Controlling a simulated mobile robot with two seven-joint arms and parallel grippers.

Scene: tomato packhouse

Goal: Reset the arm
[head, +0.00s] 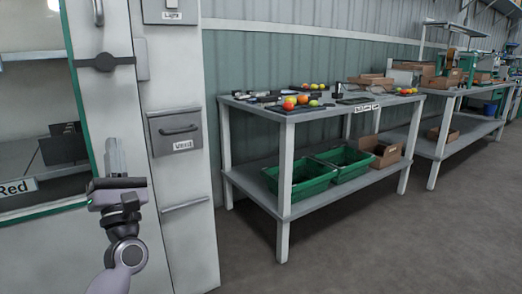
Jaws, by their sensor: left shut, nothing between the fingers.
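My left gripper (115,158) shows at the lower left in the head view, with its arm coming up from the bottom edge. Its fingers point up and are shut with nothing between them. It is in front of the white cabinet (182,90), near the edge of a glass door (35,105) with a green frame. I cannot tell whether it touches either. My right gripper is out of view.
A grey table (285,116) to the right carries tomatoes (290,103) and tools. Green crates (300,185) and a cardboard box (384,153) sit on its lower shelf. Another bench (460,91) stands further right. The floor (400,245) in front is clear.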

